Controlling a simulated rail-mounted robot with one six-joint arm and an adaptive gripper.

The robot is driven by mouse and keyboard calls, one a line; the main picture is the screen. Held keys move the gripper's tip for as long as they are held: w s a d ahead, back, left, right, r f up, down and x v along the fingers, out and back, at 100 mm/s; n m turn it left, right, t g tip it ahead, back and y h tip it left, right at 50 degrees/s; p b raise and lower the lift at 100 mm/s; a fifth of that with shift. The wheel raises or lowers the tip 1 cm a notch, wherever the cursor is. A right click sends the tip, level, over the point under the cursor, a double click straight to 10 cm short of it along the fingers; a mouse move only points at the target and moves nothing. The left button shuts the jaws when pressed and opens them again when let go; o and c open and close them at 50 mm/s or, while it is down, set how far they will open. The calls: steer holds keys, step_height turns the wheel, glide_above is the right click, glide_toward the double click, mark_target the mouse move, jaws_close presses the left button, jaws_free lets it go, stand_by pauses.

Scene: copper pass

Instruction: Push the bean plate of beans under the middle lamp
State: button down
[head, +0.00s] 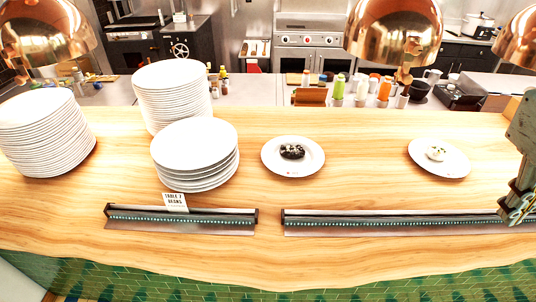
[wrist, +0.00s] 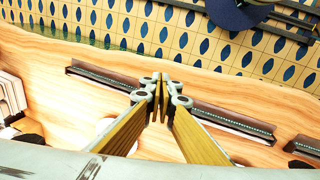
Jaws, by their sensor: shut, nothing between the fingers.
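A white plate (head: 270,162) with a dark pile on it that looks like beans (head: 292,151) sits on the wooden counter, right of the plate stacks. The copper middle lamp (head: 393,32) hangs farther back and to the right of that plate in the head view. My gripper (head: 517,210) is at the right edge of the head view, above the front of the counter and well right of the bean plate. Its fingers are shut and empty in the wrist view (wrist: 160,88). In the wrist view I cannot make out the bean plate clearly.
Another white plate (head: 455,168) with pale food lies between the bean plate and my gripper. Stacks of white plates (head: 195,145) stand at left. Two ticket rails (head: 180,219) line the front, one with a "Table 7 beans" card (head: 175,201). Other lamps hang left (head: 45,32) and right (head: 518,40).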

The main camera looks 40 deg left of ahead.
steer(key=w+a+f+n, duration=0.3)
steer(key=w+a+f, duration=0.25)
steer(key=w, duration=0.25)
steer(key=w+a+n+p, duration=0.2)
steer(key=w+a+n, duration=0.1)
steer(key=a, duration=0.8)
steer(key=w+a+n+p, duration=0.1)
steer(key=w+a+n, duration=0.15)
steer(key=a, duration=0.75)
steer(key=s+a+f+n+p, duration=0.1)
steer(key=s+a+f+n, duration=0.1)
steer(key=a, duration=1)
steer(key=s+a+f+n+p, duration=0.1)
steer(key=s+a+n, duration=0.3)
steer(key=a, duration=0.7)
steer(key=s+a+f+n+p, duration=0.1)
steer(key=s+a+f+n, duration=0.2)
steer(key=a, duration=0.9)
steer(key=shift+s+a+n+p, duration=0.35)
steer(key=shift+s+n, duration=0.2)
steer(key=shift+n, duration=0.2)
steer(key=shift+d, duration=0.1)
steer(key=shift+f, duration=0.1)
steer(key=shift+x, duration=4.95)
steer(key=shift+d, duration=0.15)
